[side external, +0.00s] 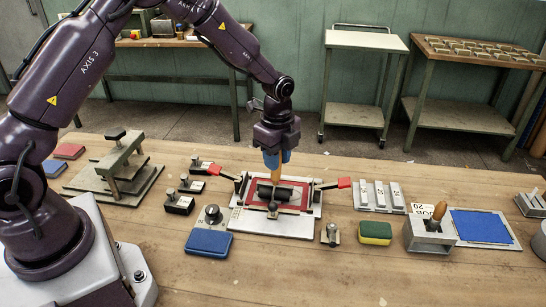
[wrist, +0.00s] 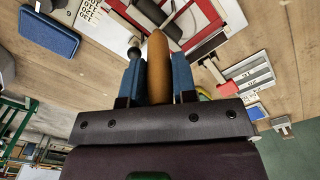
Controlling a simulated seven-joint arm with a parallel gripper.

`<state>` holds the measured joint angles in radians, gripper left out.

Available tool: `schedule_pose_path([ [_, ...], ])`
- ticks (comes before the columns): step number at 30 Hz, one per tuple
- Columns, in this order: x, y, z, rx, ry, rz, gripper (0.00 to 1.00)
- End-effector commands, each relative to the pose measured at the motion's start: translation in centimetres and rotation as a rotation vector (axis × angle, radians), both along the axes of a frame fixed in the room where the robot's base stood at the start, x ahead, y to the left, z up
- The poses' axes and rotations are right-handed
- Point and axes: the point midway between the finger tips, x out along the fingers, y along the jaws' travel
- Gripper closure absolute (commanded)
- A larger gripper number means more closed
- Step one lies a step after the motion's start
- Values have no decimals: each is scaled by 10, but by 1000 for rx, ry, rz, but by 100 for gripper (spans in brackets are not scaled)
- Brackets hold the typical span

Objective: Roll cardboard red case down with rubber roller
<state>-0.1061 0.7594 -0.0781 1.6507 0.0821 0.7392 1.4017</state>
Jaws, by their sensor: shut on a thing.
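My gripper (side external: 272,160) is shut on the wooden handle of the rubber roller. The handle (wrist: 158,62) shows upright between the blue fingers in the wrist view. The roller's dark cylinder (side external: 276,192) is over the red case (side external: 256,199), which lies flat on a white plate (side external: 270,224) with a red clamp lever on each side. The roller appears to rest on the case, but contact is hard to tell. The roller hides the middle of the case. In the wrist view the red case (wrist: 205,18) is partly visible at the top.
A blue case (side external: 208,242) lies front left, and a yellow-green sponge (side external: 375,232) front right. A metal holder (side external: 428,236) with a wooden-handled tool and a blue pad (side external: 482,226) stand at right. A press (side external: 116,172) stands left.

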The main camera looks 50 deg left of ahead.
Motion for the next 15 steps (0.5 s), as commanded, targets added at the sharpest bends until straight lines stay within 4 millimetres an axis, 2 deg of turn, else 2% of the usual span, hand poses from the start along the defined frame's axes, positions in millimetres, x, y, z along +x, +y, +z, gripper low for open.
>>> schedule_pose_path([
  [9,22,19,-2,-2,-11,1,100],
  [15,26,24,-1,-1,-8,0,100],
])
